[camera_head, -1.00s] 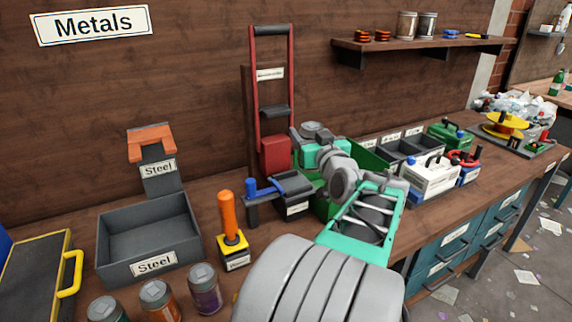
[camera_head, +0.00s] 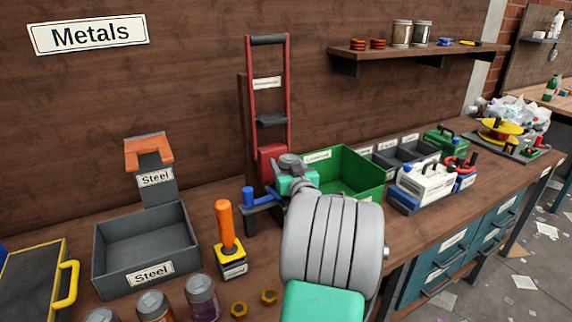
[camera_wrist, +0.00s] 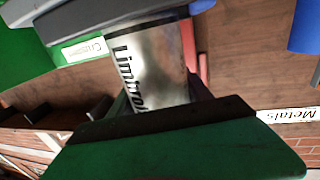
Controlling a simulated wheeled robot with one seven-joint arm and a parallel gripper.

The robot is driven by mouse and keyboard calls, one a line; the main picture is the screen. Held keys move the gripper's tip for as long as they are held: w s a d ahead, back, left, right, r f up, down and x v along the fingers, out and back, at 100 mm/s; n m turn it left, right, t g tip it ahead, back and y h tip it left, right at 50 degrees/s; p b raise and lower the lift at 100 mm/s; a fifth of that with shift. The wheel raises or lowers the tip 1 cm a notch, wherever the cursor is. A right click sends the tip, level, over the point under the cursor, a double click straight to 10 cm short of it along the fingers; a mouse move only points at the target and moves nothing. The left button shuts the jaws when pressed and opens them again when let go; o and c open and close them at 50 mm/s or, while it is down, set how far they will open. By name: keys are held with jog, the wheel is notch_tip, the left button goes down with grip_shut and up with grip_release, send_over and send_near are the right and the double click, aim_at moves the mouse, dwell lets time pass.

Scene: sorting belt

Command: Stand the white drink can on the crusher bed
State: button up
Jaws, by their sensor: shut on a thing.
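The can (camera_wrist: 155,65), pale and shiny with dark lettering, is between the two jaws of my gripper (camera_wrist: 150,72) in the wrist view. The gripper is shut on it. In the head view my own arm hides the can and the fingertips. A tall red-framed press, seemingly the crusher (camera_head: 287,95), stands against the back wall with a red block (camera_head: 271,158) low in its frame. Its bed is hidden behind my arm. In the wrist view a red part (camera_wrist: 203,66) shows just beside the can; whether they touch I cannot tell.
A green bin (camera_head: 372,190) stands right of the press. A grey Steel bin (camera_head: 103,277) and several jars (camera_head: 203,298) are further left and in front.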

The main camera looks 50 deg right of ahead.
jog(key=shift+f, duration=0.2)
jog(key=o, duration=1.3)
jog(key=shift+r, duration=0.1)
jog(key=shift+r, duration=0.25)
jog(key=b+v, duration=0.1)
jog(key=v, duration=1.1)
